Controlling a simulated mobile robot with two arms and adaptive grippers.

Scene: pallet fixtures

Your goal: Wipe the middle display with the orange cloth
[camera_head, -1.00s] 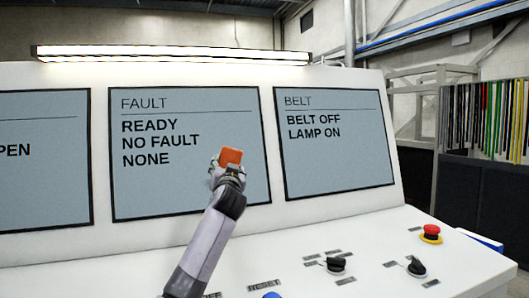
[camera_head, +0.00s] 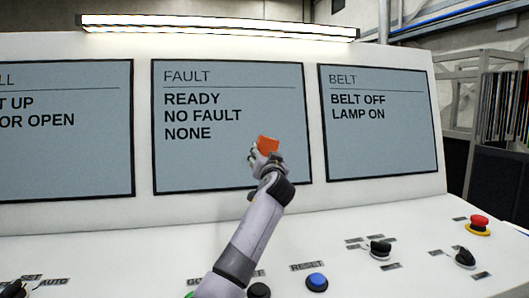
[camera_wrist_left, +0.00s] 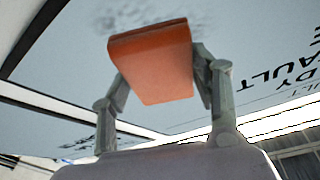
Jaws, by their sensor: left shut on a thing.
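The orange cloth (camera_head: 268,145) is a small folded block in my left gripper (camera_head: 262,158), which is shut on it. It is in front of the lower right part of the middle display (camera_head: 230,150), headed FAULT. In the left wrist view the cloth (camera_wrist_left: 152,65) sits between the two fingers (camera_wrist_left: 160,85), with its far edge at or very near the display surface (camera_wrist_left: 235,50). Grey smudges show on the display just past the cloth. I cannot tell whether the cloth touches the glass. My right gripper is not in view.
A left display (camera_head: 60,160) and a right BELT display (camera_head: 380,150) flank the middle one. Below, the sloped panel carries a blue RESET button (camera_head: 317,282), black knobs (camera_head: 380,250) and a red emergency button (camera_head: 479,222). A lamp bar (camera_head: 220,27) runs above.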

